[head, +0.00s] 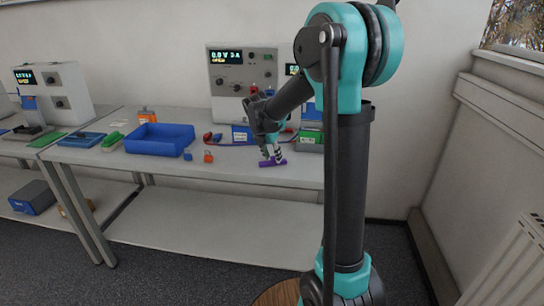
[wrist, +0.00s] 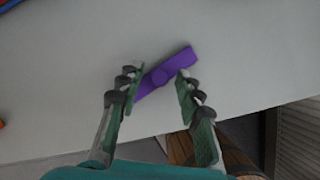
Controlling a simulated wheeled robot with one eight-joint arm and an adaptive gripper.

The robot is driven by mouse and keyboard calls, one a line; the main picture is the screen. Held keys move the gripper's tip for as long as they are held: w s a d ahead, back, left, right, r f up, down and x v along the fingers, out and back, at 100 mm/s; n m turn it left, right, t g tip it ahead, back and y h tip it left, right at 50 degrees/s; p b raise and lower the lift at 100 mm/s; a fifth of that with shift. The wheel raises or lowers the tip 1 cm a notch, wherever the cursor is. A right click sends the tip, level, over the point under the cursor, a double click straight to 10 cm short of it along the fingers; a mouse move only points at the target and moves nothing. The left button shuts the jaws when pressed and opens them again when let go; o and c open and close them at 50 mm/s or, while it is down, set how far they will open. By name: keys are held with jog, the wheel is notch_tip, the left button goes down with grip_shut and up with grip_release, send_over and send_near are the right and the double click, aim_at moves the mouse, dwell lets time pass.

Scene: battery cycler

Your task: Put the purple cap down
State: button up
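The purple cap (head: 272,162) is a long bar with a round middle, lying near the front edge of the right-hand bench. In the wrist view the purple cap (wrist: 162,76) lies at a slant, its right end reaching past the right finger. My gripper (head: 276,152) is right at the cap, pointing down. In the wrist view my gripper (wrist: 161,76) has its fingers well apart, one on each side of the cap's round middle. I cannot tell whether either fingertip touches it.
A grey power supply (head: 243,82) stands behind. A wooden round top (wrist: 237,162) shows below the bench edge.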

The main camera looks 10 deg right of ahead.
jog(key=v, duration=1.2)
jog(key=s+d+f+m+y, duration=0.1)
jog(key=s+d+f+m, duration=0.2)
jog(key=s+f+m, duration=0.7)
jog(key=s+d+f+m+y, duration=0.2)
jog(key=s+d+f+m, duration=0.2)
jog(key=s+f+m, duration=0.7)
jog(key=s+m, duration=0.5)
jog(key=m, duration=0.1)
jog(key=shift+s+d+m+t, duration=0.25)
jog(key=shift+m+t, duration=0.15)
